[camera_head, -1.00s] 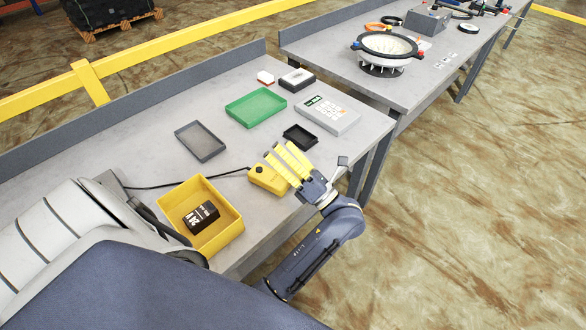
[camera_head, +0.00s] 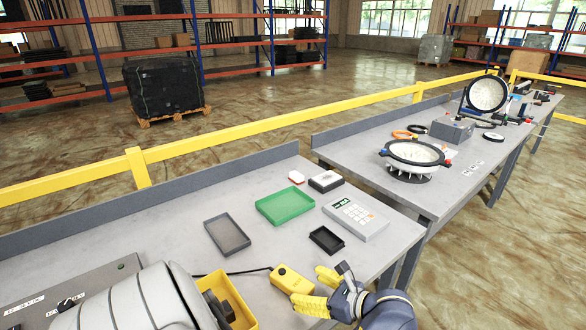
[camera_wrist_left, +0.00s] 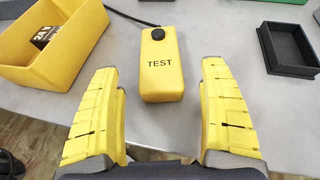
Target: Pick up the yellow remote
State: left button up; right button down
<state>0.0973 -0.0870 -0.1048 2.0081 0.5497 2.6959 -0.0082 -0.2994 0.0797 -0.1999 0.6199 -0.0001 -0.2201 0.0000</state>
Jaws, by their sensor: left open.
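The yellow remote (camera_head: 291,278) lies on the grey table near its front edge, with a black cable at its far end. In the left wrist view the remote (camera_wrist_left: 161,70) carries the word TEST and a black round button. My left gripper (camera_head: 312,288) has yellow fingers, is open and empty, and is at the remote's near end. In the left wrist view the fingers stand on either side of the remote's line, with the remote ahead between them and no visible contact. My right gripper is not in view.
A yellow bin (camera_head: 238,302) stands left of the remote, holding a dark block in the left wrist view (camera_wrist_left: 45,36). Bare table surrounds the remote.

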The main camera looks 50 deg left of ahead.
aim_at(299, 284)
pick_arm(q)
jog(key=shift+x, duration=2.6)
jog(key=shift+r, duration=0.1)
jog(key=c, duration=1.4)
